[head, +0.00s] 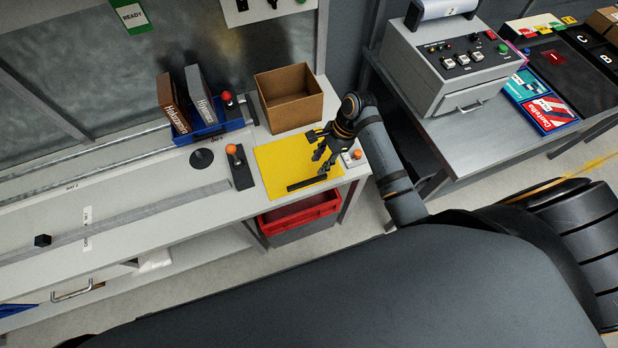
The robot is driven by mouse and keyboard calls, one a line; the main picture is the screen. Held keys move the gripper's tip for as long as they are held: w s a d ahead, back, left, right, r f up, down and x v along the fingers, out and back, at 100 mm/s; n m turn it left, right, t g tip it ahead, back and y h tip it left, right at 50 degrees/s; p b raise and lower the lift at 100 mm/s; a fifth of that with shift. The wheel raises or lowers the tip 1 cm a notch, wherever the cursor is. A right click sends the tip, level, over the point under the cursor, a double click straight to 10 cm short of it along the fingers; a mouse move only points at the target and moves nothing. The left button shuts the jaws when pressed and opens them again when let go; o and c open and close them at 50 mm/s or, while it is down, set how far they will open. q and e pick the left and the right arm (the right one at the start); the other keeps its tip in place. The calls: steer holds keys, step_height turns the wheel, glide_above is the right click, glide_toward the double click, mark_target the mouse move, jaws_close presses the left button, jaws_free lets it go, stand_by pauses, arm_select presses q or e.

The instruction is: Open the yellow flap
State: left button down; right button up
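The yellow flap (273,166) lies flat on the light workbench, with a black bar handle (307,184) along its front edge. My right gripper (316,152) is over the right part of the flap, behind the handle and apart from it in the picture. Its black fingers look spread, with nothing between them. I cannot tell how high the fingers are above the flap. My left gripper is not in view.
An open cardboard box (288,98) stands behind the flap. An orange-topped lever (236,156) is at its left, and an orange button (357,155) at its right. A red bin (300,212) sits below the bench edge. A grey machine (445,65) stands on the right table.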

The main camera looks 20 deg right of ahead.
mark_target(308, 181)
steer(key=x, duration=1)
steer(key=shift+f+p, duration=0.2)
steer(key=shift+p, duration=0.2)
jaws_close()
